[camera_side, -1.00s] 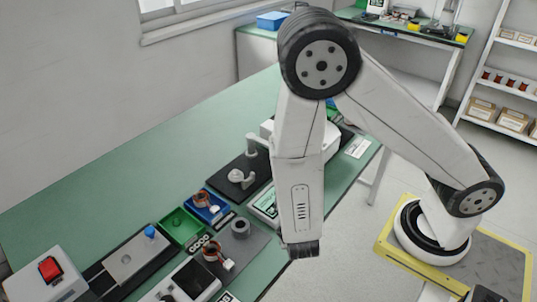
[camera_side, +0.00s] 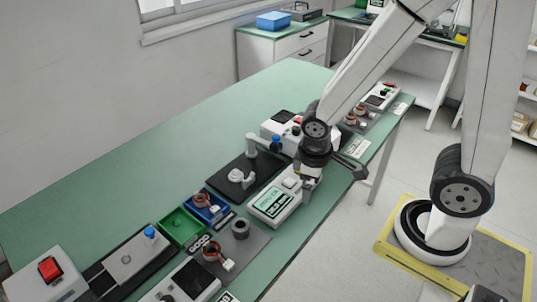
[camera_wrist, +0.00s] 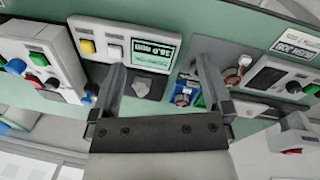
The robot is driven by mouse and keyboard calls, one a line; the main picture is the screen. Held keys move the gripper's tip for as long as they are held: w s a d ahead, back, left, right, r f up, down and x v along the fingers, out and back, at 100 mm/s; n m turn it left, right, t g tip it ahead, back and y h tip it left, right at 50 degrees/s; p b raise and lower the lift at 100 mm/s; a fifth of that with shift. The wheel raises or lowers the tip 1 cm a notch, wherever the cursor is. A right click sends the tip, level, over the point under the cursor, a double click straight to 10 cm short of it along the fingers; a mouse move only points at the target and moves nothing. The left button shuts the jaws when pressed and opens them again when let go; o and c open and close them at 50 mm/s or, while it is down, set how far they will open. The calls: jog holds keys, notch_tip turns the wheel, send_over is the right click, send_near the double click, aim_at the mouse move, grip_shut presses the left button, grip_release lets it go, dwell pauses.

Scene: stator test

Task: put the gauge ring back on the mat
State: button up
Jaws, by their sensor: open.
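A dark grey ring (camera_side: 240,227) with an open top, which looks like the gauge ring, stands on the grey mat (camera_side: 256,243). A copper-wound stator (camera_side: 211,250) is also on this mat. The ring is not clear in the wrist view; my right finger may hide it. My gripper (camera_side: 333,181) is at the bench's front edge, beside the green-screened readout box (camera_side: 272,203), up and right of the ring and well apart from it. The wrist view shows my gripper (camera_wrist: 163,68) with its fingers wide apart and nothing held between them.
A black plate (camera_side: 250,188) carries a pale gauge stand behind the readout. A blue tray (camera_side: 216,212) with a stator and an empty green tray (camera_side: 180,226) lie left of the mat. A white control box (camera_side: 276,133) stands close behind my gripper. The bench's left rear is clear.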

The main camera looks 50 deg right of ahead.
jog(key=w+r+m+t, duration=0.1)
jog(key=w+r+m+t+y, duration=0.1)
jog(key=r+m, duration=0.1)
jog(key=shift+w+d, duration=0.35)
jog(key=shift+d, duration=0.05)
dwell(1.0)
